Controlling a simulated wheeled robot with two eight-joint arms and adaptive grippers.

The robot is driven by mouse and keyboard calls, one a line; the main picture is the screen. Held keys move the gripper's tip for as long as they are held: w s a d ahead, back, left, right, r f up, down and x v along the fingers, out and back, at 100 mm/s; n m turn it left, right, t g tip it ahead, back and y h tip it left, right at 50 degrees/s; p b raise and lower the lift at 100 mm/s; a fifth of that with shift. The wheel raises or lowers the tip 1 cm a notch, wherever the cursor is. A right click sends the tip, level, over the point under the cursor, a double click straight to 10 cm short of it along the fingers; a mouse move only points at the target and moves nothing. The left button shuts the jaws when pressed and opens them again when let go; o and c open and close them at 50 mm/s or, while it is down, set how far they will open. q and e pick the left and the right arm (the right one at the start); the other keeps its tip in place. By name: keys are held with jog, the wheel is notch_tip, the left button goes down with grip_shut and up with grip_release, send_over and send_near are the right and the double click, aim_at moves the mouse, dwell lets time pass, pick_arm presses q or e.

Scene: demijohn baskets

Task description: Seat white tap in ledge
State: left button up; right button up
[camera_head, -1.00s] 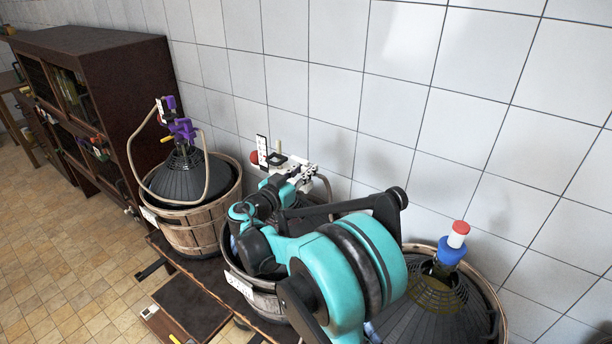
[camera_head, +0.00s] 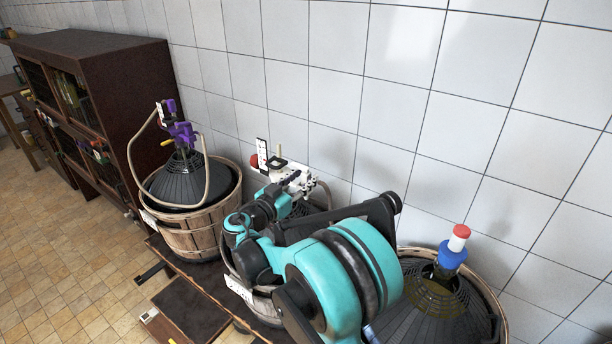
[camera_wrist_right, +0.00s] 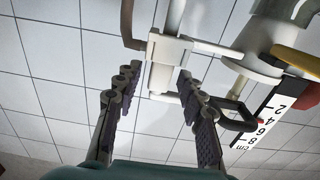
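A white fitting, which looks like the tap, shows at the top of the right wrist view (camera_wrist_right: 170,50): a flat block with a short stem. In the head view white parts (camera_head: 293,180) stand above the middle demijohn, close to my right gripper (camera_head: 283,190). In the right wrist view my right gripper (camera_wrist_right: 157,82) is open. Its two dark ridged fingers stand apart, with the white stem between or just beyond their tips and visible gaps on both sides. I cannot tell the ledge apart from the other white parts. My left gripper is not in view.
A cm scale strip (camera_wrist_right: 265,125) and a red part (camera_wrist_right: 298,60) are right of the fingers. A left demijohn (camera_head: 184,180) carries a purple tap with a hose. A right demijohn (camera_head: 430,305) has a blue and red-white stopper. The tiled wall (camera_head: 420,60) is close behind.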

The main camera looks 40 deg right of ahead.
jog(key=s+a+f+n+y, duration=0.3)
jog(key=s+a+n+y, duration=0.2)
jog(key=a, duration=0.4)
jog(key=s+a+f+n+t+y, duration=0.1)
jog(key=s+a+f+n+y, duration=0.3)
jog(key=s+a, duration=0.4)
jog(key=s+a+f+n+t+y+p, duration=0.1)
jog(key=s+a+f+n+y, duration=0.3)
jog(key=s+a+y, duration=0.3)
jog(key=a+n+y, duration=0.1)
jog(key=a, duration=0.3)
jog(key=shift+s+f+n, duration=0.15)
jog(key=shift+s+n, duration=0.05)
jog(key=shift+n, duration=0.2)
jog(key=shift+a, duration=0.1)
